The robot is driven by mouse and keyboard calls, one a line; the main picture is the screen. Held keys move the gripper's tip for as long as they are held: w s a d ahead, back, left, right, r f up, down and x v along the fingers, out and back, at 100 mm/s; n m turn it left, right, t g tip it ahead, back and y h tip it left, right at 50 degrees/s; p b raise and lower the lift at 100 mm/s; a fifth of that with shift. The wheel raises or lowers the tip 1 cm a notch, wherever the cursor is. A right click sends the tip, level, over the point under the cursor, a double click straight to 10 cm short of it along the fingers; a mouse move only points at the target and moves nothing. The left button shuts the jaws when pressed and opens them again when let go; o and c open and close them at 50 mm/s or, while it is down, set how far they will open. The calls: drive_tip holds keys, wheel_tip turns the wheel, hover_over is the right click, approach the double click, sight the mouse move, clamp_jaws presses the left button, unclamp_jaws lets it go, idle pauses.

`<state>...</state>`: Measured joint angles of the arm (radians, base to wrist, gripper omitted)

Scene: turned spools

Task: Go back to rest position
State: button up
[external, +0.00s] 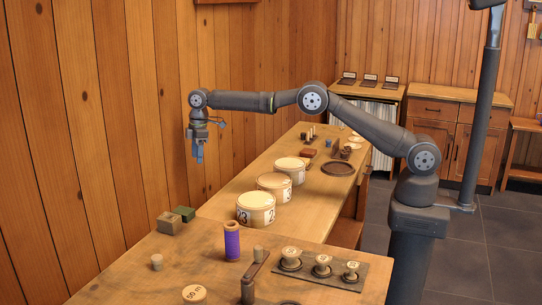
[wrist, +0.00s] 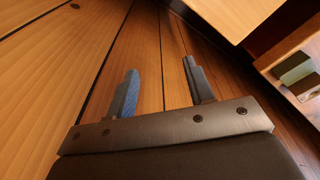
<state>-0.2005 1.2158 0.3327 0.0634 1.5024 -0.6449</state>
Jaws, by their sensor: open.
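My gripper (external: 197,153) hangs pointing down at the left of the external view, in front of the wood-panelled wall and beyond the left edge of the long bench. In the wrist view my gripper (wrist: 160,83) has its two fingers apart with nothing between them. Only wooden boards show behind the fingers. My arm reaches left across the bench, high above it, from its base at the right.
Round tubs (external: 256,209) stand in a row on the bench. A purple spool (external: 232,241), small blocks (external: 169,223) and a weight rack (external: 318,268) are on the near table. The panelled wall (external: 130,120) is close to my gripper; the air below it looks clear.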

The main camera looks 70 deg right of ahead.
drive_tip(key=shift+s+a+r+n, duration=0.1)
drive_tip(key=shift+s+a+n, duration=0.15)
drive_tip(key=shift+a, duration=0.6)
drive_tip(key=shift+s+a+n, duration=0.15)
drive_tip(key=shift+s+a, duration=0.05)
drive_tip(key=shift+a, duration=0.6)
